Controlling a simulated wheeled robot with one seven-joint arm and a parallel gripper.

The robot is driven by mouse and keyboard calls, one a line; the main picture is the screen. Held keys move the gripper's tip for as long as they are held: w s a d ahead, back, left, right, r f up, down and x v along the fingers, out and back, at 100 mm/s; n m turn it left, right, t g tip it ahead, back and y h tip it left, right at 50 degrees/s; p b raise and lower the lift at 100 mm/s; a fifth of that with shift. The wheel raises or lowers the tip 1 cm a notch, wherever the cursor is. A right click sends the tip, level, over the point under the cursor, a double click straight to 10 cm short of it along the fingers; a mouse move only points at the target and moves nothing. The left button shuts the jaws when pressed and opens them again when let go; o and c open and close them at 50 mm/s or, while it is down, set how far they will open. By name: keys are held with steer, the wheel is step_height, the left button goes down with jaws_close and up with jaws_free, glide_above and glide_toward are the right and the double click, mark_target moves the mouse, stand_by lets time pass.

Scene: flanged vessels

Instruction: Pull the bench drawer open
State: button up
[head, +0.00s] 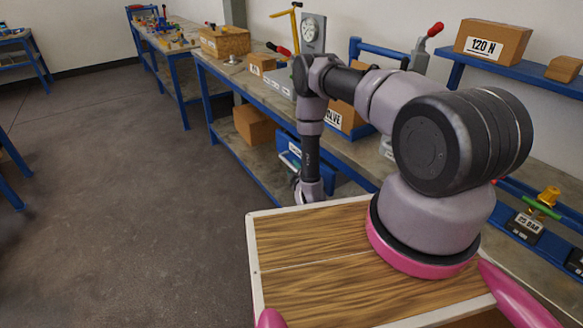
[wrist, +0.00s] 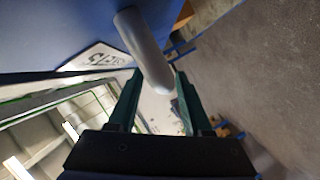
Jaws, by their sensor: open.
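The blue drawer front (wrist: 60,28) fills the upper left of the wrist view, with a white label (wrist: 100,58) partly showing. A grey bar handle (wrist: 145,45) stands out from it. My gripper (wrist: 157,98) is open, and the handle's near end shows between its two dark green fingers; I cannot tell whether they touch it. In the head view, a blue drawer (head: 288,158) with a pale label shows under the bench, partly behind my arm. My gripper (head: 308,192) is small there, its fingers mostly hidden.
The long bench (head: 265,98) holds boxes and a vise-like fixture, with a cardboard box (head: 253,126) on its lower shelf. A blue wall shelf (head: 520,72) carries a box marked 120 N (head: 492,42). The grey floor (head: 130,190) left of the bench is clear.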

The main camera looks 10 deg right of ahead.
steer(key=shift+x, duration=1.2)
jaws_close()
stand_by(0.6)
